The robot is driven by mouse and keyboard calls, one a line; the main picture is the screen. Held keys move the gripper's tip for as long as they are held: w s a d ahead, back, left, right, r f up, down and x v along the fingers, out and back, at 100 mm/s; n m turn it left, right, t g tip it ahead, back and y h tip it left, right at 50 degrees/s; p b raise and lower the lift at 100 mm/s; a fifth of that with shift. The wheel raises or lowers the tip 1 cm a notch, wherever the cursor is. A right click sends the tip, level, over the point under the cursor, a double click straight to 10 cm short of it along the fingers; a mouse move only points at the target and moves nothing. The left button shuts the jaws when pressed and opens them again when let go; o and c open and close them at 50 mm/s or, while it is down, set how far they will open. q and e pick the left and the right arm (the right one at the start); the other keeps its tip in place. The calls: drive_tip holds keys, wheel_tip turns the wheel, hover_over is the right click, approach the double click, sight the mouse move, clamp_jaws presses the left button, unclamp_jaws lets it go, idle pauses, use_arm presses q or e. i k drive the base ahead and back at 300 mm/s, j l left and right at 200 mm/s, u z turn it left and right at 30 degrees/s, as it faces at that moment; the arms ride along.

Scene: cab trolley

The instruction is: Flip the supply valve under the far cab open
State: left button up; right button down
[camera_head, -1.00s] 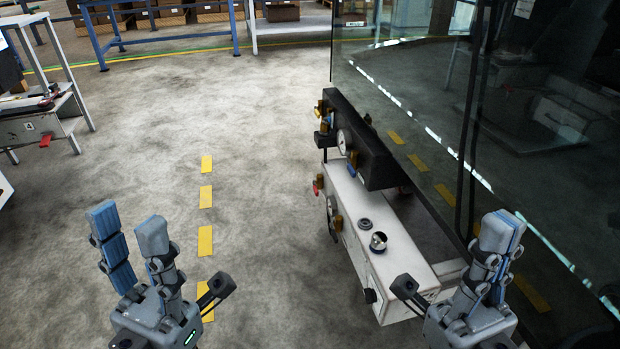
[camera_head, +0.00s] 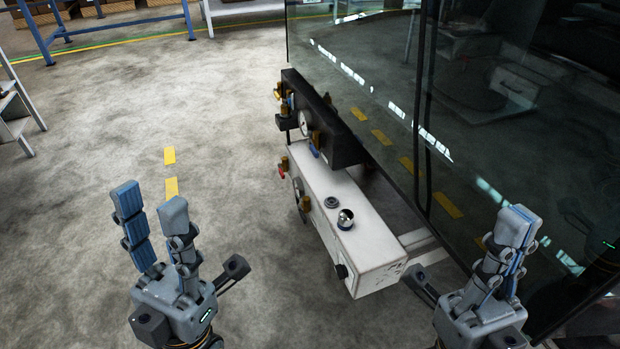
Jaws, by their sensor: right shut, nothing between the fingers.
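The cab (camera_head: 360,60) is a large glass-sided body on the right. Under its near edge are a black bar (camera_head: 335,143) and a white box (camera_head: 345,230). Brass valve fittings sit along their left side, with a red handle (camera_head: 282,172) low down and a blue handle (camera_head: 314,152) on the bar. I cannot tell which is the supply valve or its position. My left gripper (camera_head: 195,235) is open and empty over the floor, left of the box. My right gripper (camera_head: 466,250) is shut and empty, right of the box in front of the glass. Neither appears to touch a valve.
A round gauge (camera_head: 304,123) is on the black bar. The floor (camera_head: 100,130) to the left is clear, with yellow dashes. A blue rack frame (camera_head: 110,28) stands at the back left.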

sight(280, 172)
drive_tip(key=i+j+z, duration=0.15)
drive_tip(key=z, duration=0.2)
drive_tip(key=i+j+z, duration=0.1)
drive_tip(key=j+z, duration=0.25)
drive_tip(key=i+j+z, duration=0.1)
drive_tip(key=j+z, duration=0.3)
drive_tip(key=i+j+z, duration=0.25)
drive_tip(key=j, duration=1.25)
drive_tip(key=k+j+z, duration=0.1)
drive_tip(key=j+z, duration=0.15)
drive_tip(key=j, duration=2.15)
